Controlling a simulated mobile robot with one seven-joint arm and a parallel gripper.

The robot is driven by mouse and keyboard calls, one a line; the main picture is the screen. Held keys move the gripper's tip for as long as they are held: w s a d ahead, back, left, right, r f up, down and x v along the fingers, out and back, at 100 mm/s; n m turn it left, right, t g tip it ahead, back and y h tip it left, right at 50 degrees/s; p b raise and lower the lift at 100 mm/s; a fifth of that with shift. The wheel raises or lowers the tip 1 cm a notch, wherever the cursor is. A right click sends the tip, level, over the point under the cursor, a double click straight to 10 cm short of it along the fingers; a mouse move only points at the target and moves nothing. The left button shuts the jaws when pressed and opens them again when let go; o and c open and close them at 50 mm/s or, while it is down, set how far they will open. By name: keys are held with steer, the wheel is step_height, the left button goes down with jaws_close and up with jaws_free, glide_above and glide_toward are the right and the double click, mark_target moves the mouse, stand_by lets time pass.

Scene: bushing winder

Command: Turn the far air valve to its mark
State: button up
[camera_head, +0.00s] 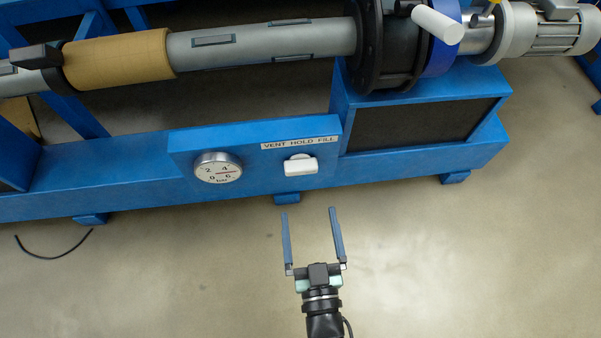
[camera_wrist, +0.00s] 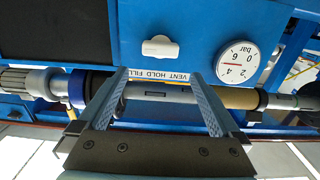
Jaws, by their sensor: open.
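The air valve (camera_head: 301,165) is a white bar-shaped knob on the front of a blue panel, below a label strip (camera_head: 299,143) reading VENT HOLD FILL. Its bar lies roughly level, along the label. The knob also shows in the wrist view (camera_wrist: 160,47), above the label there, with nothing on it. I cannot read which word it is set to. My gripper (camera_head: 308,211) is open and empty, a short way in front of the panel, its fingers toward the knob. The fingers also show in the wrist view (camera_wrist: 157,75), apart from the knob.
A round pressure gauge (camera_head: 218,167) sits left of the valve on the same panel. Behind are a grey shaft (camera_head: 262,45) with a tan sleeve (camera_head: 118,59), a black flange (camera_head: 372,45) and a motor (camera_head: 552,32). A black cable (camera_head: 52,256) lies on the otherwise clear floor.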

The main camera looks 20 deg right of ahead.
mark_target(302, 172)
steer(key=b+x, duration=0.4)
steer(key=x, duration=0.5)
steer(key=shift+w+f, duration=0.15)
steer(key=shift+w, duration=0.3)
steer(key=shift+w+d+b, duration=0.25)
steer(key=shift+w+b, duration=0.1)
steer(key=shift+w, duration=0.2)
steer(key=c, duration=1.1)
